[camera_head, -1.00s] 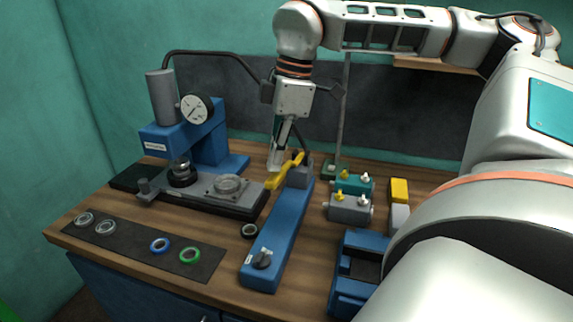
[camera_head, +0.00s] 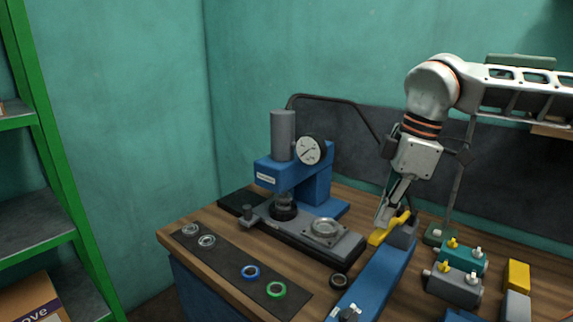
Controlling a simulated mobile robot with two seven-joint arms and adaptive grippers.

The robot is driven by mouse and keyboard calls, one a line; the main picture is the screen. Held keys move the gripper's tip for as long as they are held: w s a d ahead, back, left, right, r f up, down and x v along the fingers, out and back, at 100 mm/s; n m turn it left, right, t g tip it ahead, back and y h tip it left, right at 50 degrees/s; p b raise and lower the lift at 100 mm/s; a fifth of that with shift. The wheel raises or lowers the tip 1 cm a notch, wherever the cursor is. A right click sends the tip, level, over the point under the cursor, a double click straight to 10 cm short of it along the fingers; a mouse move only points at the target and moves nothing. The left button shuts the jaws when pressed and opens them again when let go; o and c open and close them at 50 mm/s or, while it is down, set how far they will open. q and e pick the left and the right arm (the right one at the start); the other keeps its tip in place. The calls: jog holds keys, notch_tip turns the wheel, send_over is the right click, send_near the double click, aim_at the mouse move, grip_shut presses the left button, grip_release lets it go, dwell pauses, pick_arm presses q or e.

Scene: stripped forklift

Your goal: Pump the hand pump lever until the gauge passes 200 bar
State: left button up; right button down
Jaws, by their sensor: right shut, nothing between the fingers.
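My left gripper is not in view.
A dark mat (camera_head: 240,268) holds metal, blue and green rings. Valve blocks (camera_head: 455,280) and a yellow block (camera_head: 517,273) stand to the right. Green shelving (camera_head: 40,170) is at far left.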

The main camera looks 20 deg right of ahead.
aim_at(382, 233)
notch_tip(382, 233, down, 6)
jog(key=b, duration=0.5)
notch_tip(382, 233, down, 5)
jog(key=b, duration=0.3)
jog(key=shift+a+b, duration=0.15)
jog(key=shift+b, duration=0.2)
jog(key=r+p, duration=0.2)
jog(key=r, duration=0.6)
jog(key=shift+d+r, duration=0.2)
jog(key=shift+r, duration=0.35)
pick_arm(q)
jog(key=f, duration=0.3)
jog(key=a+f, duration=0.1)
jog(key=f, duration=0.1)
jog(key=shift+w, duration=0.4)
pick_arm(e)
jog(key=shift+f, duration=0.1)
